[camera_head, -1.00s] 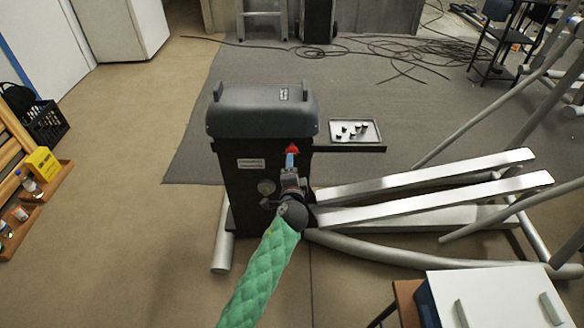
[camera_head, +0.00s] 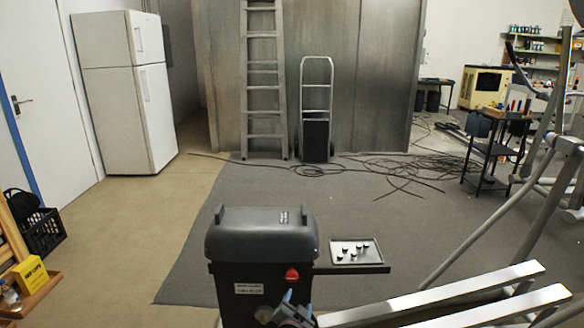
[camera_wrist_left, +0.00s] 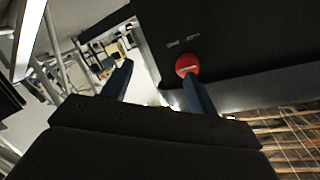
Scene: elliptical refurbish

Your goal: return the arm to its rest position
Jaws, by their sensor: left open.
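My left gripper (camera_head: 296,302) is at the bottom of the head view, in front of the dark machine housing (camera_head: 262,235) of the elliptical. Its two blue fingers are apart with nothing between them. A red knob (camera_head: 291,274) on the housing's front sits just above the fingers. In the left wrist view the open fingers (camera_wrist_left: 158,80) point toward the housing, and the red knob (camera_wrist_left: 187,65) shows just beyond the tip of the right-hand finger. I cannot tell whether that finger touches the knob. The rest of my left arm is below the head view. My right gripper is not in view.
A tray (camera_head: 375,258) with several small dark parts sits on a shelf right of the housing. Silver rails (camera_head: 440,297) extend to the right. Cables (camera_head: 400,170) lie on the floor behind. A yellow box (camera_head: 29,274) is at the left. Floor left of the housing is clear.

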